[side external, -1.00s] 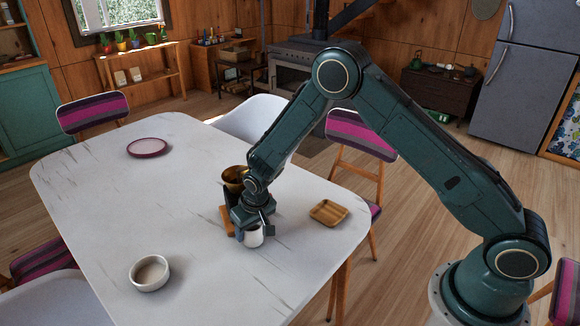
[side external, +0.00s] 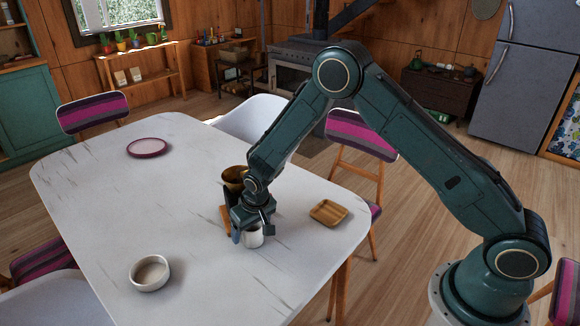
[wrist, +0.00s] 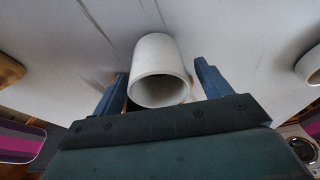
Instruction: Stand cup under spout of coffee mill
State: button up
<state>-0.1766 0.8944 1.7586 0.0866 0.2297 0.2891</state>
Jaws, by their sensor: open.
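The white cup (side external: 253,238) stands upright beneath my gripper (side external: 253,232) on the side external view, close to the mill's front right. In the wrist view the cup (wrist: 160,62) sits between the two fingers, with a gap on each side. My gripper (wrist: 161,78) is open around it. My wrist covers much of the mill. Its spout is hidden, so I cannot tell how the cup lines up with it.
A wooden tray (side external: 328,212) lies right of the mill on the white table (side external: 105,215).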

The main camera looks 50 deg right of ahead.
jog(key=shift+v, duration=5.95)
jog(key=s+d+r+t, duration=0.1)
jog(key=s+d+r, duration=0.1)
jog(key=s+r, duration=0.6)
jog(key=s+d+r, duration=0.3)
jog(key=s+r, duration=0.2)
jog(key=r, duration=0.5)
jog(key=s+d+r, duration=0.1)
jog(key=s+r, duration=0.1)
jog(key=s, duration=0.7)
jog(key=s+d+r+n+t, duration=0.1)
jog(key=s+r, duration=0.1)
jog(key=s, duration=0.7)
jog(key=shift+s+d+n, duration=0.15)
jog(key=shift+d+n, duration=0.1)
jog(key=shift+n, duration=0.05)
